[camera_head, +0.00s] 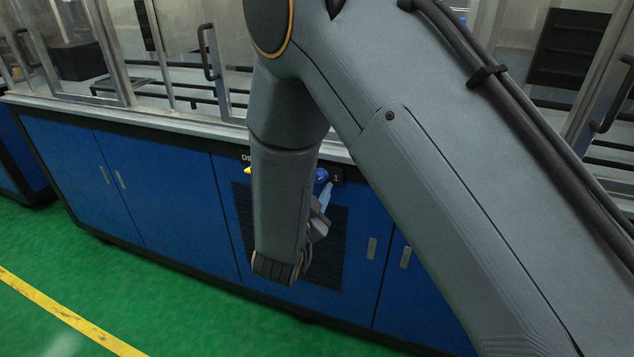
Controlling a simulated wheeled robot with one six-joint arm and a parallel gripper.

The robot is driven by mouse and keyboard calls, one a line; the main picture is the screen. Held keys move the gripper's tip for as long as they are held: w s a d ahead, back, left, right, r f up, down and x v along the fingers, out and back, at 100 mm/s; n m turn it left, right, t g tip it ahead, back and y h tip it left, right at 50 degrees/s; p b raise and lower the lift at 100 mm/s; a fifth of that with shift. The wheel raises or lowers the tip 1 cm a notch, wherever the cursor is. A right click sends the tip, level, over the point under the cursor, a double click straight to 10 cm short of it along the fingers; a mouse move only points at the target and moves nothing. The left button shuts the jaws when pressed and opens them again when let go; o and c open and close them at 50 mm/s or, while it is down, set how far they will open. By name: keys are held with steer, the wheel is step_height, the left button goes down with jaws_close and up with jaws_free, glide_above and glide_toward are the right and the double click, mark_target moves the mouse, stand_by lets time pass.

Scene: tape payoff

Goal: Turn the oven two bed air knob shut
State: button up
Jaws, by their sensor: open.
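A blue knob (321,175) shows on a dark label strip at the top of the cabinet's louvred panel, just right of my forearm. A small yellow part (247,170) shows at the left edge of my forearm, under lettering that begins "DI". I cannot tell which of these, if either, is the oven two bed air knob; my arm hides the strip between them. My gripper (325,196) is partly hidden behind my wrist. It is open, with its visible tip just below the blue knob; contact cannot be told.
Blue cabinets (165,190) with metal handles run below a pale counter ledge (130,118). Above stand glazed doors with black handles (209,52). The green floor (60,255) in front is clear, with a yellow line (70,318).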

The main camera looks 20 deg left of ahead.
steer(key=c, duration=1)
steer(key=n+p, duration=0.2)
steer(key=n, duration=0.1)
steer(key=n+p, duration=0.1)
steer(key=shift+r, duration=0.25)
steer(key=n+p, duration=0.3)
steer(key=n, duration=0.1)
steer(key=shift+a+n+g, duration=0.1)
steer(key=shift+n+g, duration=0.2)
steer(key=shift+n, duration=0.1)
steer(key=n+h+p, duration=0.1)
steer(key=n+p, duration=0.2)
steer(key=n, duration=0.1)
steer(key=shift+w, duration=0.1)
steer(key=shift+a+n+p, duration=0.15)
steer(key=shift+n+p, duration=0.75)
steer(key=shift+n, duration=1.2)
